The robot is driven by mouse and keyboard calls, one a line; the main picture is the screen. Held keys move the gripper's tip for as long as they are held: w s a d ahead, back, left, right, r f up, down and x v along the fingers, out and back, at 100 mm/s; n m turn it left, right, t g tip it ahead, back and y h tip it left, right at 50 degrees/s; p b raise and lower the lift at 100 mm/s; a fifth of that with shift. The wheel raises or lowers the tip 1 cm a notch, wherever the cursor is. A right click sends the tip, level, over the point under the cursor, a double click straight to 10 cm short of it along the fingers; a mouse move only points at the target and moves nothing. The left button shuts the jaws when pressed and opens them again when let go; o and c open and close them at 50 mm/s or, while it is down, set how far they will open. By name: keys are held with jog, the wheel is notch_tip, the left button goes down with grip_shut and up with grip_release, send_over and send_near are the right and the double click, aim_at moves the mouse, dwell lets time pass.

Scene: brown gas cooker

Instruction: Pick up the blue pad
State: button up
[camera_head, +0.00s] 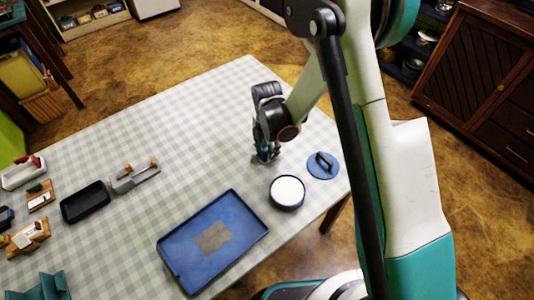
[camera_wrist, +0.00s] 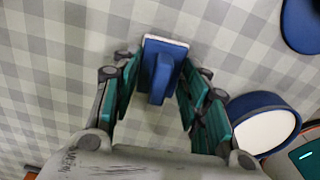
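The blue pad (camera_wrist: 179,58) shows in the wrist view as a blue rectangular plate with a pale edge and a raised blue grip block (camera_wrist: 161,78) on top. It rests on the checked cloth. My gripper (camera_wrist: 158,85) is open, its green-lined fingers to the left and right of the grip block, with gaps visible beside the block. In the head view my gripper (camera_head: 263,156) is low over the table, and it mostly hides the pad.
On the table (camera_head: 205,120) a round blue container with a white top (camera_head: 287,192) and a blue disc with a dark handle (camera_head: 323,165) are close to my gripper. A blue tray (camera_head: 180,248) lies in front. A black tray (camera_head: 85,202) and several tools are at left.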

jog(key=c, duration=0.3)
jog(key=shift+c, duration=0.2)
notch_tip(320, 180, up, 20)
jog(key=p, duration=0.5)
jog(key=o, duration=0.5)
jog(key=c, duration=0.4)
jog(key=shift+d, duration=0.1)
